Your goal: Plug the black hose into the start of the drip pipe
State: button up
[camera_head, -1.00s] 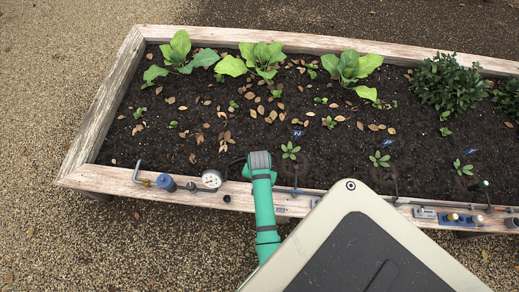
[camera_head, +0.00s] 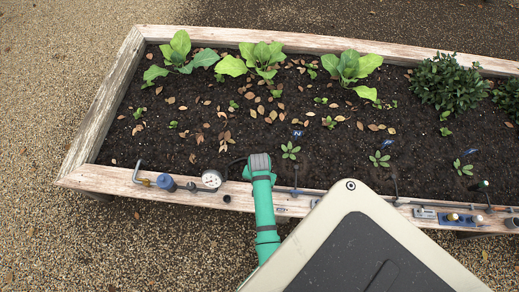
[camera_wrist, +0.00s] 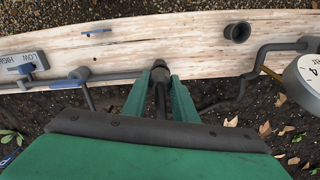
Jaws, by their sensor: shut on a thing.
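My gripper (camera_wrist: 160,82) has its two green fingers closed around the dark end of the black hose (camera_wrist: 160,98) in the wrist view. The hose end points at the bed's wooden edge. The grey drip pipe (camera_wrist: 117,76) runs along that plank from the left, and its near end reaches close beside my left fingertip. I cannot tell whether hose and pipe touch or are joined. In the head view my green wrist hides the fingertips and hose end. The drip pipe also shows there (camera_head: 298,192), right of my wrist.
A round white gauge (camera_head: 212,179) and blue fitting (camera_head: 166,183) stand left of my wrist. A dark cup-shaped piece (camera_wrist: 237,32) sits on the plank. A LOW/HIGH label (camera_wrist: 25,65) lies at left. Seedlings (camera_head: 290,150) grow in the soil behind.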

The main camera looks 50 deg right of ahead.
jog(key=shift+f, duration=0.3)
jog(key=o, duration=1.6)
jog(key=shift+r, duration=0.15)
jog(key=shift+r, duration=3.4)
